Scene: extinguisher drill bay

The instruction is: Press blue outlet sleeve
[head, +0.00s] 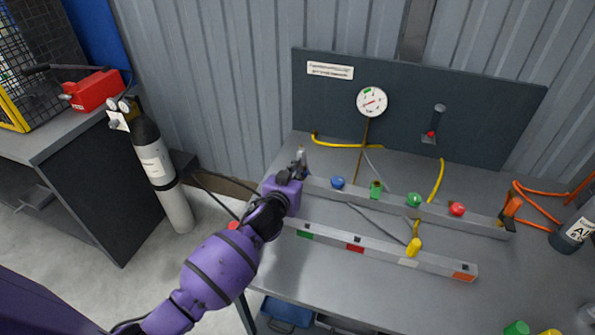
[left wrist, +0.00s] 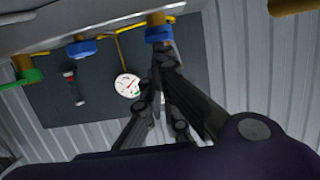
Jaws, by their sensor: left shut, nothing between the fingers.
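My left gripper (head: 300,158) is at the left end of the upper grey rail on the bench. It is shut and empty. In the left wrist view its closed fingertips (left wrist: 159,50) overlap the lower edge of a blue sleeve (left wrist: 158,34) on a brass outlet; whether they touch it I cannot tell. In the head view my gripper hides that sleeve. A second blue part (left wrist: 82,47) sits beside it, apart from the fingers. In the head view a blue knob (head: 337,182) stands on the rail just right of my gripper. My right gripper is not in view.
A pressure gauge (head: 371,101) is on the dark back panel (head: 480,100). A lower rail (head: 380,250) lies in front. A gas cylinder (head: 160,170) stands left of the bench.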

